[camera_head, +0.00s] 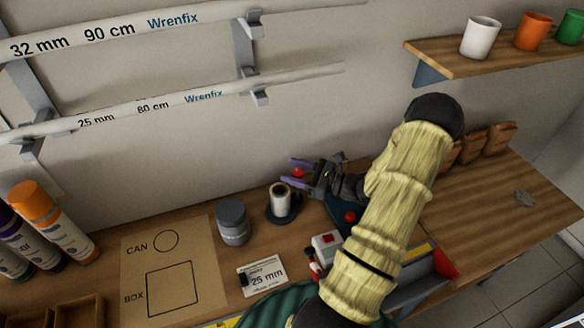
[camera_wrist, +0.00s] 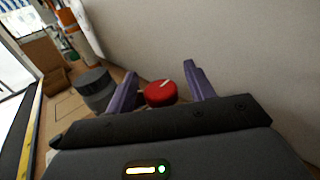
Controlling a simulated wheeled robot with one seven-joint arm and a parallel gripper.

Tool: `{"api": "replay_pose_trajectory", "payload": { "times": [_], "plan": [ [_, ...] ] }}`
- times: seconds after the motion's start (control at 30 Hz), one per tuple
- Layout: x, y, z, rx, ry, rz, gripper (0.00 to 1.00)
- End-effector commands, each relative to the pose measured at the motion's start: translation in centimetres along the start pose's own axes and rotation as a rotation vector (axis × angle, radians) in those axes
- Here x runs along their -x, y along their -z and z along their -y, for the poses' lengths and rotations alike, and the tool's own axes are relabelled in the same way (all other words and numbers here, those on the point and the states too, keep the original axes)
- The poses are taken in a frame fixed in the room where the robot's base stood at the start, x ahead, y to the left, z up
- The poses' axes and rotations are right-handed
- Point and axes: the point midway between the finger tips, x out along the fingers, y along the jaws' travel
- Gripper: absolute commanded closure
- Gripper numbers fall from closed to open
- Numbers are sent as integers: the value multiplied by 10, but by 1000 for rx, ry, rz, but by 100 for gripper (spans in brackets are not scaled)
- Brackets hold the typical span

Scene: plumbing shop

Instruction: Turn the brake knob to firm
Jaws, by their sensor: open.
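My gripper (camera_head: 293,169) is open above the back of the bench, its two purple fingers pointing left. A red knob (camera_head: 297,173) shows between the fingers in the head view. In the wrist view the round red knob (camera_wrist: 160,94) lies between the two fingers of my gripper (camera_wrist: 159,70), with gaps on both sides. No firm or soft marking can be read. A white roll (camera_head: 281,199) on a dark round base stands just in front; how the knob is mounted is partly hidden.
A grey can (camera_head: 232,220) stands left of the roll, beside a board (camera_head: 128,285) marked CAN and BOX. A white box with a red button (camera_head: 326,243), a 25 mm card (camera_head: 265,276) and a red ball (camera_head: 350,217) are close by. Pipes hang on the wall above.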

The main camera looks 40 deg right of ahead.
Motion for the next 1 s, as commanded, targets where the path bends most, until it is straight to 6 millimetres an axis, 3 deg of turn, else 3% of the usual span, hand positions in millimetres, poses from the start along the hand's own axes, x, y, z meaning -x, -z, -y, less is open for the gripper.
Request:
{"api": "replay_pose_trajectory", "payload": {
  "times": [0.1,0.4,0.6,0.63,1.0],
  "plan": [
    [-9,0,0,-1,0,0,47],
    [-10,0,0,-1,1,0,48],
    [-10,0,0,0,1,0,88],
    [-10,0,0,0,1,0,91],
    [-10,0,0,1,-36,0,90]
  ]
}}
